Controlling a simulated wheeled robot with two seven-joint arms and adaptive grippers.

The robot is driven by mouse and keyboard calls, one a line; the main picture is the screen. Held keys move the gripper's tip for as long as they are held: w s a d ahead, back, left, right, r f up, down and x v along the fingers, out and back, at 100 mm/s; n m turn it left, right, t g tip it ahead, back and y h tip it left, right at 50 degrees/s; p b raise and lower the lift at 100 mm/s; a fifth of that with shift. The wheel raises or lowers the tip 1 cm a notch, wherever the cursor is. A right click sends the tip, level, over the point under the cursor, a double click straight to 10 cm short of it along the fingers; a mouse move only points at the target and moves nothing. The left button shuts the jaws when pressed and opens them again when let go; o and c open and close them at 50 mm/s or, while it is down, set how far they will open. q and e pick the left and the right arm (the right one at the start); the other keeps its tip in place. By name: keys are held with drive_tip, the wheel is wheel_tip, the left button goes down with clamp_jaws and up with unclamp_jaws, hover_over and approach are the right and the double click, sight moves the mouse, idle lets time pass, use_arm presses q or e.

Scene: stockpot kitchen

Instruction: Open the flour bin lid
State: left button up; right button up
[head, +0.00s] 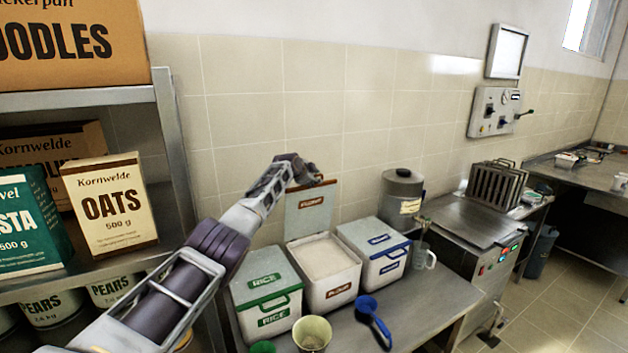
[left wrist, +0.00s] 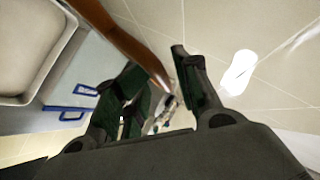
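The white flour bin (head: 341,287) stands on the steel counter between two other bins, its front label brown. It is uncovered and pale flour shows inside. Its lid (head: 311,212) stands up at the back of the bin near the tiled wall, its brown FLOUR label at the top. My left gripper (head: 302,172) is at the lid's upper edge; fine contact is hard to see there. In the left wrist view, the lid's brown edge (left wrist: 128,38) runs down toward the gap between the parted fingers of my left gripper (left wrist: 158,88). My right gripper is not in view.
A green-labelled rice bin (head: 265,291) stands left of the flour bin, a blue-labelled bin (head: 376,250) right. In front are a blue scoop (head: 373,318) and a cream cup (head: 312,335). A grey pot (head: 402,195) stands behind. A shelf (head: 166,130) borders the left side.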

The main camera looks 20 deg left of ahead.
use_arm(q)
wheel_tip(320, 180, up, 10)
drive_tip(key=shift+d+f, duration=0.15)
drive_tip(key=shift+f, duration=0.1)
idle(0.5)
drive_tip(key=shift+f, duration=0.1)
idle(0.4)
